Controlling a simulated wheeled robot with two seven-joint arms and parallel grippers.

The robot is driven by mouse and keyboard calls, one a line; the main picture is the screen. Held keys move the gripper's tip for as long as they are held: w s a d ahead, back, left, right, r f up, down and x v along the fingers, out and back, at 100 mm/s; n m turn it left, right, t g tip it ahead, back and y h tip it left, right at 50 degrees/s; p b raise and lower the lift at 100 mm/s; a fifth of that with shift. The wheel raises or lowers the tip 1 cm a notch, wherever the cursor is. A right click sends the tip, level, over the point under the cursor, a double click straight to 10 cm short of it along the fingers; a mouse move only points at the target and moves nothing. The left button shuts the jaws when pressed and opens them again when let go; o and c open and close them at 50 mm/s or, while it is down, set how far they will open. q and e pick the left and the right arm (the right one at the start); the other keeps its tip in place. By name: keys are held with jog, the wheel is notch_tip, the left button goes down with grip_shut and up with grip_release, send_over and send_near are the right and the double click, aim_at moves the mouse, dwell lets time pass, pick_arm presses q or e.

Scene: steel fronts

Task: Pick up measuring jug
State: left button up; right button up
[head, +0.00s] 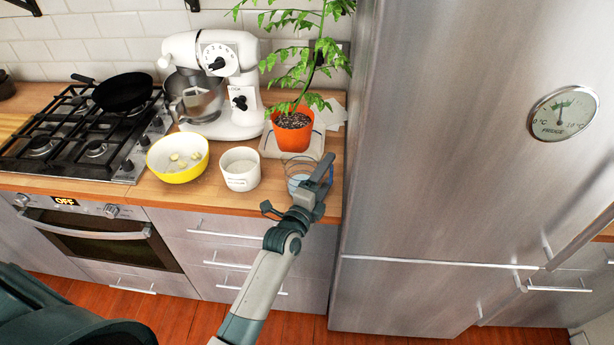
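The clear measuring jug (295,176) stands on the wooden counter near its front edge, with something pale blue showing low on it. It is to the right of a white canister and in front of the orange plant pot. The jug's handle cannot be made out.
A white canister (240,170) and a yellow bowl (177,172) stand left of the jug. A potted plant (292,133) and a stand mixer (222,100) are behind. The tall steel fridge (450,130) closes off the right side. A stove (85,135) with a black pan is at left.

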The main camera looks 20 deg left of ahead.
pick_arm(q)
jog(key=c, duration=1)
jog(key=shift+o, duration=0.2)
jog(key=shift+r, duration=0.1)
jog(key=shift+r, duration=0.1)
jog(key=shift+r+b, duration=1)
jog(key=shift+r, duration=3.85)
